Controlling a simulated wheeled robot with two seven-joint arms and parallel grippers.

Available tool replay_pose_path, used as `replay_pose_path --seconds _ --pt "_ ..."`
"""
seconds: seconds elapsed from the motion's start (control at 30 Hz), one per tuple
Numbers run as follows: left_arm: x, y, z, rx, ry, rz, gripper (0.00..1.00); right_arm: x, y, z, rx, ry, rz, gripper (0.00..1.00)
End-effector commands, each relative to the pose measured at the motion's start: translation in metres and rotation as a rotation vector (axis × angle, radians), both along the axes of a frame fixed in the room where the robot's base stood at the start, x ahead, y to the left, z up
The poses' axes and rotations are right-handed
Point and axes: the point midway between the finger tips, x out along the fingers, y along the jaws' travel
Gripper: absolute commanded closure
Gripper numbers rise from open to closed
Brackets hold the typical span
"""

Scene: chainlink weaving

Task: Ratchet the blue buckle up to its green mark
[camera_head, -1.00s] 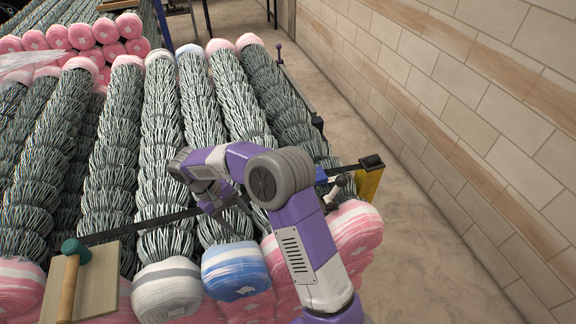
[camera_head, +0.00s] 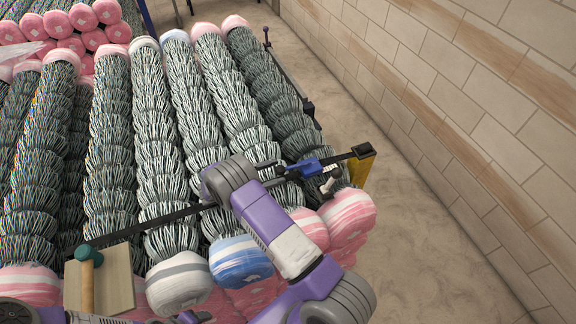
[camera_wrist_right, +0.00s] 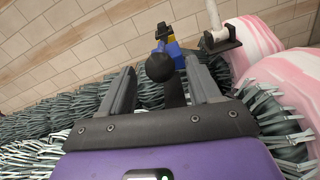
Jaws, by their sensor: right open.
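The blue buckle (camera_head: 313,166) sits on a black strap (camera_head: 125,234) that crosses the bundles, near the strap's right end. My right gripper (camera_head: 279,171) is just left of the buckle. In the right wrist view my right gripper (camera_wrist_right: 162,66) is open, its two dark fingers apart. A black ball knob (camera_wrist_right: 160,67) on a dark handle stands between the fingers; I cannot tell whether they touch it. Beyond it the blue buckle (camera_wrist_right: 174,50) is partly hidden. I cannot make out a green mark.
A wooden board (camera_head: 116,277) with a green-headed mallet (camera_head: 90,256) lies at the front left. A yellow post (camera_head: 359,173) stands at the strap's right end. Pink, white and blue wrapped rolls line the front. A block wall (camera_head: 480,110) runs along the right beyond clear floor.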

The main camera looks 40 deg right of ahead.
Motion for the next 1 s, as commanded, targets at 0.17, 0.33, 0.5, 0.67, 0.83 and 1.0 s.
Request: replay_pose_path --seconds 0.17,0.33,0.5,0.67,0.83,1.0 --pt "0.0 0.0 0.01 0.0 0.0 0.0 0.41 -0.011 -0.029 0.003 0.001 -0.001 -0.006 0.38" --pt "0.0 0.0 0.013 0.0 0.0 0.0 0.41 -0.016 -0.045 0.001 0.001 -0.002 -0.004 0.38" --pt "0.0 0.0 0.014 0.0 0.0 0.0 0.41 -0.017 -0.049 0.001 0.001 -0.005 -0.002 0.38" --pt "0.0 0.0 0.013 0.0 0.0 0.0 0.41 -0.017 -0.049 0.001 0.001 -0.005 -0.002 0.38" --pt "0.0 0.0 0.013 0.0 0.0 0.0 0.41 -0.017 -0.049 0.001 0.001 -0.005 -0.003 0.62" --pt "0.0 0.0 0.013 0.0 0.0 0.0 0.41 -0.017 -0.049 0.001 0.001 -0.005 -0.003 0.88"
